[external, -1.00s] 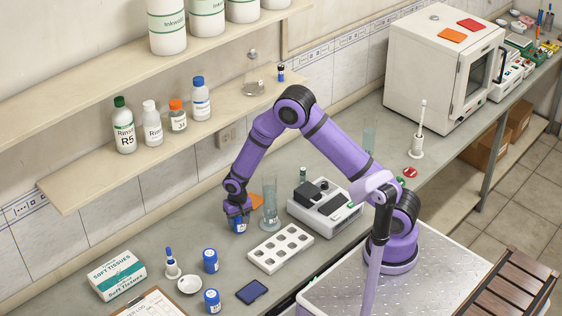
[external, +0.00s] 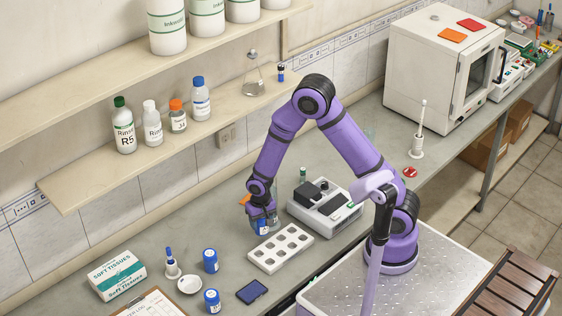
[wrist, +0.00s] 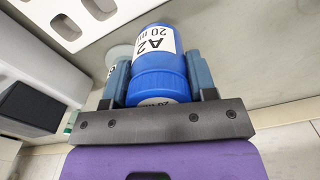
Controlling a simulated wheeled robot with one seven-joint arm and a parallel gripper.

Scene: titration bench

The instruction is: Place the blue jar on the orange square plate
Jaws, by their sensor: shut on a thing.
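My gripper (external: 262,214) is shut on a blue jar (external: 262,227), held over the bench just behind the white rack. In the wrist view the jar (wrist: 160,68) sits between both fingers, its white label reading "A2 20 m…". An orange patch (external: 245,199) on the bench shows beside my gripper at its left; it looks like the orange square plate, mostly hidden by my gripper. Another orange square (external: 452,34) lies on top of the white cabinet. Two other blue jars (external: 210,261) (external: 212,301) stand on the bench at the front left.
The white rack with holes (external: 281,249) lies just in front of the held jar. A grey-and-white instrument (external: 325,207) stands to its right. A glass cylinder stands near my gripper, largely hidden. The shelf (external: 150,160) runs behind. Bare bench lies to the left.

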